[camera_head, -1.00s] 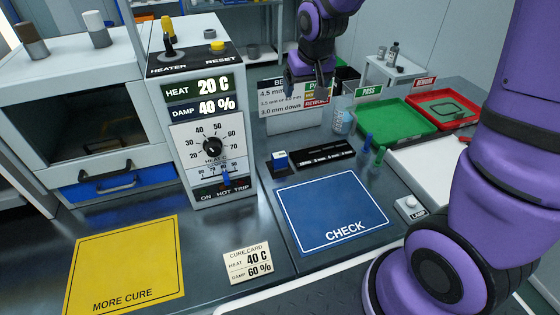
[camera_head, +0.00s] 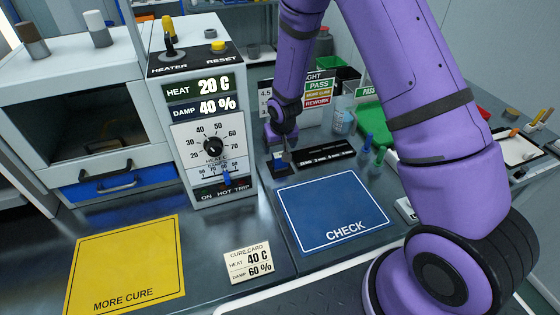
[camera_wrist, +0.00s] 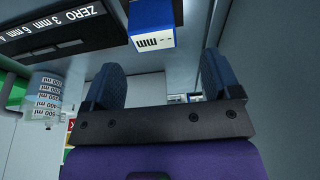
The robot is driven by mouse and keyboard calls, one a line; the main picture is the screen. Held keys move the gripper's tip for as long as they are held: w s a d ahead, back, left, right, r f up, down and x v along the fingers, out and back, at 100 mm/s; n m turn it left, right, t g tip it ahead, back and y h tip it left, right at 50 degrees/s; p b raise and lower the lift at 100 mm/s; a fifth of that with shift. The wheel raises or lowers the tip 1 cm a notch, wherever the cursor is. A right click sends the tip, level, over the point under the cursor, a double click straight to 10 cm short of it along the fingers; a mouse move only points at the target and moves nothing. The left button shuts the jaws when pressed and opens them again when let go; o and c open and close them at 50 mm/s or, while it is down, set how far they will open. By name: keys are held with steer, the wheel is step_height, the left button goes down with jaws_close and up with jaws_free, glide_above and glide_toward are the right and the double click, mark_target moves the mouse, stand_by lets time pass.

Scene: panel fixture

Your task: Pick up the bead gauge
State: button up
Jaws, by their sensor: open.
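The bead gauge (camera_wrist: 152,26) looks like a small blue block with a white face marked "mm". In the wrist view it is at the top centre, beyond the fingertips and roughly in line with the gap between them. My gripper (camera_wrist: 160,78) is open, with nothing between its two dark fingers. In the head view my gripper (camera_head: 286,155) hangs over the gauge's spot behind the blue CHECK mat (camera_head: 333,209) and largely hides the gauge. I cannot tell there whether they touch.
A black gauge strip marked ZERO and in mm (camera_head: 325,153) lies right of the gauge. The heater panel (camera_head: 210,130) stands close on the left. A clear measuring bottle (camera_wrist: 45,92), blue and green upright items and a green tray (camera_head: 372,117) are to the right.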

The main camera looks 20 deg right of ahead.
mark_target(280, 155)
steer(key=shift+x, duration=1.25)
steer(key=f, duration=0.4)
steer(key=shift+w+d+f, duration=0.1)
steer(key=shift+d+f, duration=0.05)
steer(key=shift+d, duration=0.15)
steer(key=shift+w+f, duration=0.15)
steer(key=shift+f, duration=0.35)
steer(key=shift+c, duration=0.5)
steer(key=c, duration=1)
